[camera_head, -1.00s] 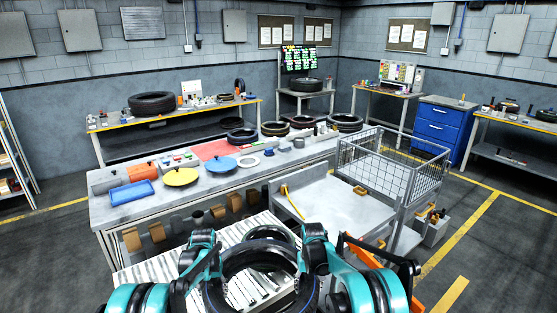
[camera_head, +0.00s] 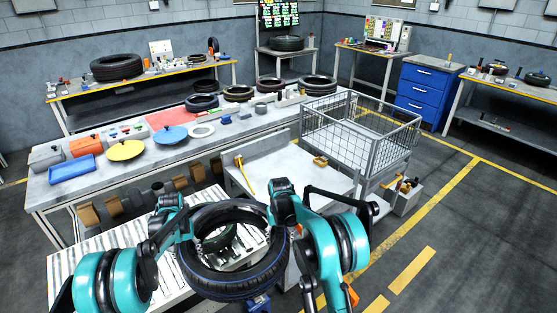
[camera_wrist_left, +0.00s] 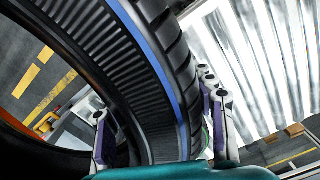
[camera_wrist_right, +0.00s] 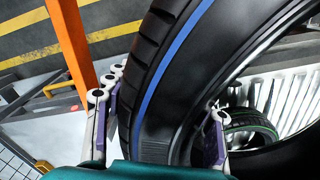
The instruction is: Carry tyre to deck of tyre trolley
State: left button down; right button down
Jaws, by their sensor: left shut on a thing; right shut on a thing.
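A black tyre with a blue stripe (camera_head: 232,282) is held between my two arms at the bottom middle of the head view. My left gripper (camera_wrist_left: 158,125) is shut on its wall, one finger on each side. My right gripper (camera_wrist_right: 158,130) is shut on the opposite side of the same tyre. The trolley's light grey deck (camera_head: 300,180) lies just beyond and right of the tyre, with an upright panel at its back. The tyre is held above the conveyor and apart from the open part of the deck.
A roller conveyor (camera_head: 92,268) lies beneath at left. A second tyre with a green stripe (camera_wrist_right: 250,125) rests on it. A wire cage (camera_head: 385,150) stands beyond the deck.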

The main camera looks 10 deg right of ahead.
aim_at(290, 179)
jog(key=i+l+u, duration=0.1)
jog(key=l, duration=0.45)
jog(key=i+l, duration=0.15)
jog(key=l, duration=0.35)
jog(key=i+l+u, duration=0.15)
jog(key=l, duration=0.4)
jog(key=i+l+u, duration=0.1)
jog(key=l, duration=0.45)
jog(key=i+l, duration=0.1)
jog(key=l, duration=0.45)
jog(key=i+l+u, duration=0.1)
jog(key=l, duration=0.25)
jog(key=i+l+u, duration=0.15)
jog(key=i+l, duration=0.2)
jog(key=i+l+u, duration=0.1)
jog(key=l, duration=0.4)
jog(key=i+l+u, duration=0.1)
jog(key=i, duration=0.45)
